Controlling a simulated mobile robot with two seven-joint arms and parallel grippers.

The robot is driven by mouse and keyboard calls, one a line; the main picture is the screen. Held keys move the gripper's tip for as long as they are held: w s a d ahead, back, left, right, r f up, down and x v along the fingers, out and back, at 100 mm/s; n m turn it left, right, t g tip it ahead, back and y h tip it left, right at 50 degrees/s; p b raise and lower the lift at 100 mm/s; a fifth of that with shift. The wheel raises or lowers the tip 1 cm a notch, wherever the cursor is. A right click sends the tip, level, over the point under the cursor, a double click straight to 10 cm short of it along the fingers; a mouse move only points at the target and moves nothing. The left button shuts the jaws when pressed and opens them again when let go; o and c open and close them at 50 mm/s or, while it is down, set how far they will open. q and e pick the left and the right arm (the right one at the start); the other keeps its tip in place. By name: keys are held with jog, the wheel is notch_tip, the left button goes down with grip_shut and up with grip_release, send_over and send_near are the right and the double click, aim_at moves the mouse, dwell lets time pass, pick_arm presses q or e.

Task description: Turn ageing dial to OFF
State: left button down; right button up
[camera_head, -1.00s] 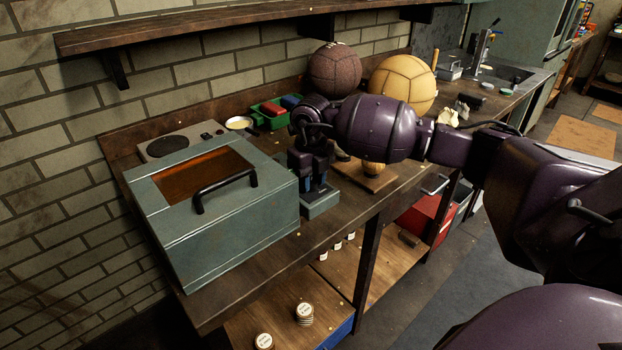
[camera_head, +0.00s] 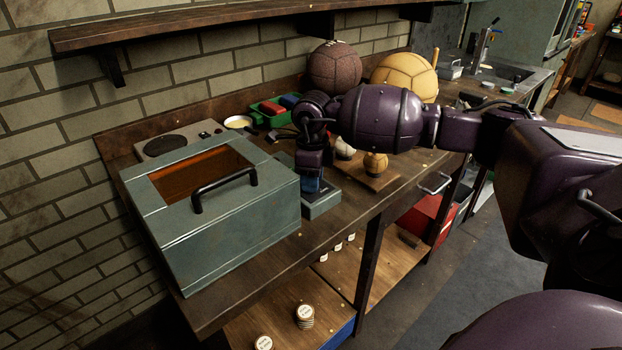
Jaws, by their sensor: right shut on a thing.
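A grey-green metal box (camera_head: 235,231) with an orange-brown window in its lid and a black handle (camera_head: 224,190) stands on the workbench. A small grey-green unit (camera_head: 322,207) sits against the right side of this box. My right gripper (camera_head: 311,186) points down over that small unit and is shut. What it holds is mostly hidden by the gripper; a dial and its markings cannot be made out. A bluish part shows at the fingertips. My left gripper is not in view.
A hot plate (camera_head: 178,143), a small pan (camera_head: 238,122) and a green tray (camera_head: 262,113) stand behind. A dark ball (camera_head: 335,68) and a tan ball (camera_head: 407,76) are at the back. Small balls rest on a wooden board (camera_head: 377,179) right of my gripper. A shelf (camera_head: 240,25) hangs above.

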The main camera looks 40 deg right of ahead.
jog(key=shift+n, duration=1)
jog(key=o, duration=0.9)
jog(key=shift+r, duration=0.1)
notch_tip(320, 180, up, 11)
jog(key=shift+f+p, duration=0.15)
jog(key=shift+p, duration=0.25)
